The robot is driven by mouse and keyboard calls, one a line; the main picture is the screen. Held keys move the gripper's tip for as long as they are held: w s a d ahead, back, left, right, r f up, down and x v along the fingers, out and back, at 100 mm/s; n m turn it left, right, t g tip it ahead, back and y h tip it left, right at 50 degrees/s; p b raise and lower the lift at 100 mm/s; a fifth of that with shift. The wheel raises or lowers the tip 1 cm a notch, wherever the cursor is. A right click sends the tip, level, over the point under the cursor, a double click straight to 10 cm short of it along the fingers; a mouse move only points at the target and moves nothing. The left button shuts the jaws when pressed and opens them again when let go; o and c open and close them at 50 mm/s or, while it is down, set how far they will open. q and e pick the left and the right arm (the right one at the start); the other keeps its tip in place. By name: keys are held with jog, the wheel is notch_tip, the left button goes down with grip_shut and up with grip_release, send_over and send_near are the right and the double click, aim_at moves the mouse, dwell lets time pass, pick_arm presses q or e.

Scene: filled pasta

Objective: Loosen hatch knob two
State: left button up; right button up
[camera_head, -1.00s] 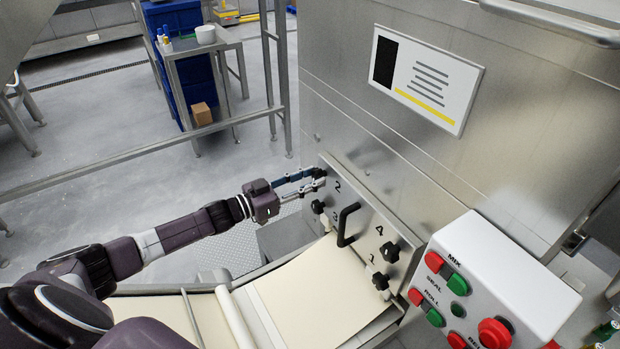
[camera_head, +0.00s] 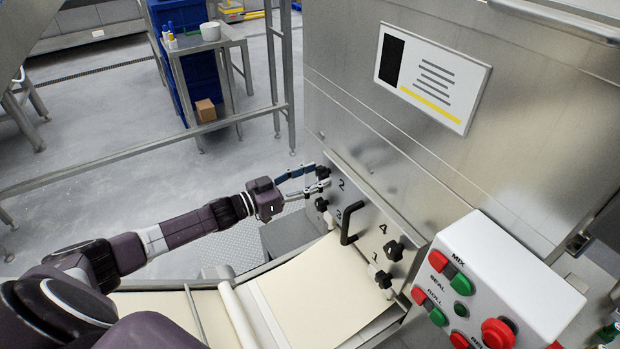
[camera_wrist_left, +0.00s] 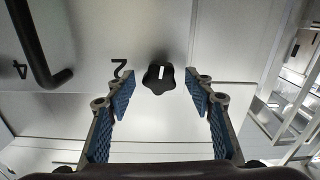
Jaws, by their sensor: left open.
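Hatch knob two is a black lobed knob (camera_head: 322,172) beside the number 2 at the upper left of the steel hatch panel (camera_head: 362,222). In the left wrist view this knob (camera_wrist_left: 158,78) shows a white mark on its face. My left gripper (camera_head: 318,177) is open at knob two. In the wrist view its blue-padded fingers (camera_wrist_left: 161,88) lie on either side of the knob, with a gap on both sides. My right gripper is not in view.
The panel carries a black handle (camera_head: 347,223), knob three (camera_head: 321,204), knob four (camera_head: 394,250) and knob one (camera_head: 383,279). A control box with red and green buttons (camera_head: 480,262) stands at the right. A dough sheet (camera_head: 310,290) lies below the panel.

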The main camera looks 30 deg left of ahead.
pick_arm(q)
jog(key=v, duration=1.2)
jog(key=shift+a, duration=0.1)
